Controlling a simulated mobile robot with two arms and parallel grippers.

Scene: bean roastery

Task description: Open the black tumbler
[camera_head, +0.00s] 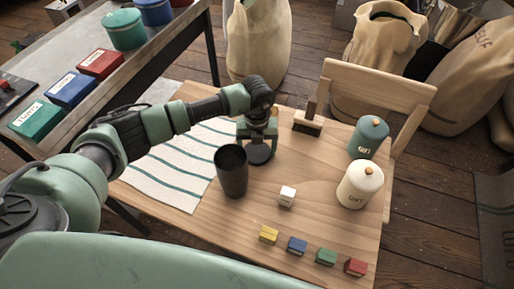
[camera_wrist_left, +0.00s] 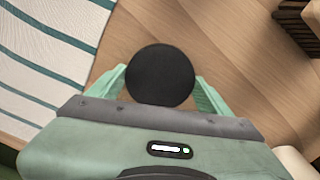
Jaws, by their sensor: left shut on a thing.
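The black tumbler (camera_head: 232,176) stands upright on the wooden table, left of the middle. Its top looks open, with a dark inside. My left gripper (camera_head: 258,140) is behind it and a little to its right, pointing down. It is shut on a round black lid (camera_head: 260,154), apart from the tumbler. In the left wrist view the black lid (camera_wrist_left: 160,75) sits between the two green fingers of the left gripper (camera_wrist_left: 161,84). I cannot tell whether the lid touches the table. My right gripper is not in view.
A striped cloth (camera_head: 165,176) lies left of the tumbler. A white cube (camera_head: 287,196) and yellow, blue, green and red blocks (camera_head: 326,257) are in front. A cream canister (camera_head: 360,184), a teal canister (camera_head: 369,138) and a brush (camera_head: 308,121) stand to the right and back.

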